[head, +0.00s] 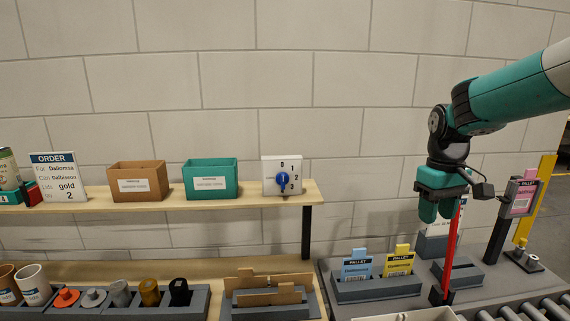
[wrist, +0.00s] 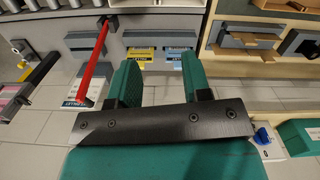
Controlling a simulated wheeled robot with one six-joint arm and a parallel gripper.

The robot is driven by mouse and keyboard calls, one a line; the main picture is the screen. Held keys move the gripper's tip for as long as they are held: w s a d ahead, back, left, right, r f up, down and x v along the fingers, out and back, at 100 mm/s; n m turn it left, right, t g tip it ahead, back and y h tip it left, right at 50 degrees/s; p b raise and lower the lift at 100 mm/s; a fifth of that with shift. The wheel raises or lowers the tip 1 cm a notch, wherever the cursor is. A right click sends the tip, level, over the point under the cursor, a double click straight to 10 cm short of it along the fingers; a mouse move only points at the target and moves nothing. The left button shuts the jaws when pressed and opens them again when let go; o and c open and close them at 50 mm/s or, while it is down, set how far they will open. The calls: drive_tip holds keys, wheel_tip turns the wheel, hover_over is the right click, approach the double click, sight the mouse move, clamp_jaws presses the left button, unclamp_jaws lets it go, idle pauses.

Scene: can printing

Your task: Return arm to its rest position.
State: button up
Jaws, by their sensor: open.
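My gripper (head: 437,211) hangs at the right in the head view, fingers pointing down, above the grey station with the pallet cards. In the wrist view its two green fingers (wrist: 160,75) are apart with nothing between them. A red upright bar (head: 453,248) stands close to the fingers in the head view; I cannot tell whether they touch. The bar also shows in the wrist view (wrist: 94,62), left of the fingers. My arm comes in from the right edge.
A blue pallet card (head: 357,267) and a yellow one (head: 399,264) stand in a grey holder below. A pink card (head: 522,198) stands on a post at right. A shelf (head: 235,202) at left bears an order card (head: 57,177), bins and a dial (head: 282,176). Rollers lie at lower right.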

drive_tip(key=s+a+f+n+y+b, duration=0.1)
drive_tip(key=s+a+f+b, duration=0.1)
drive_tip(key=s+a, duration=0.3)
drive_tip(key=s+a+f+n+y+b, duration=0.1)
drive_tip(key=s+a+f+y+b, duration=0.1)
drive_tip(key=s, duration=1.2)
drive_tip(key=s+a+f+n+y+b, duration=0.1)
drive_tip(key=s+a+f+b, duration=0.3)
drive_tip(key=s+a, duration=0.5)
drive_tip(key=shift+s+f+n+t+b, duration=0.2)
drive_tip(key=shift+s+n+t+b, duration=0.1)
drive_tip(key=shift+s+n+b, duration=0.15)
